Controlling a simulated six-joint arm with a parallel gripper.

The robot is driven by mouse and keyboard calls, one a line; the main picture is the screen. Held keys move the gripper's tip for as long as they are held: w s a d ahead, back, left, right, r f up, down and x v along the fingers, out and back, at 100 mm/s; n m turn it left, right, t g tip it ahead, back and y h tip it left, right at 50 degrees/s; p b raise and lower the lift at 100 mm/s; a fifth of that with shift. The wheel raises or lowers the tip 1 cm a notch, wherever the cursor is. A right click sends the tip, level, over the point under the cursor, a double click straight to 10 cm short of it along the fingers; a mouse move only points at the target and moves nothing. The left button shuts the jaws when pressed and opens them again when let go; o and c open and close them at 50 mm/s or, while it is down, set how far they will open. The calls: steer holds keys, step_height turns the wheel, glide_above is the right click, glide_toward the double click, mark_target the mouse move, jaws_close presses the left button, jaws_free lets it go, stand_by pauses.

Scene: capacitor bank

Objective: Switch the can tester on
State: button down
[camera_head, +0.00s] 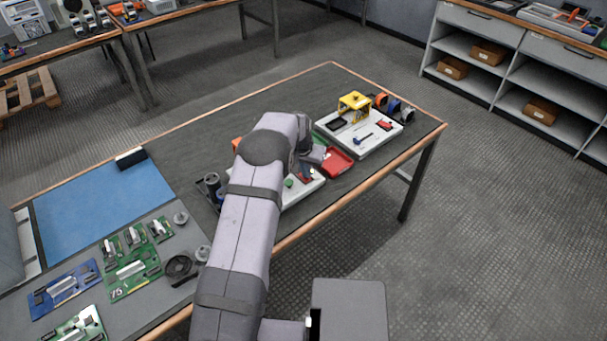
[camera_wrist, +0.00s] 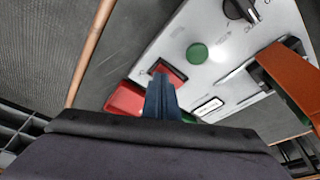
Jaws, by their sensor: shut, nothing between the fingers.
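A white tester box (camera_wrist: 215,75) fills the upper right of the wrist view; it also shows in the head view (camera_head: 303,190), partly hidden by my arm. Its face has a red rocker switch (camera_wrist: 170,71) in a dark frame, a green round button (camera_wrist: 197,53) and a black knob (camera_wrist: 240,9). My gripper (camera_wrist: 161,80) is shut and empty, with its blue-grey fingertips right at the red switch, covering part of it. I cannot tell whether they touch. In the head view my gripper (camera_head: 307,172) is over the box.
An orange part with a black piece (camera_wrist: 288,75) stands at the right of the panel. A red tray (camera_head: 337,161) lies beside the box. Another white unit with a yellow fixture (camera_head: 354,103) stands farther back. Circuit boards (camera_head: 130,268) and a blue mat (camera_head: 100,205) lie at left.

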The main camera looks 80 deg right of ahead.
step_height(320, 180, up, 7)
steer(key=p, duration=0.4)
stand_by(0.4)
steer(key=shift+f, duration=0.1)
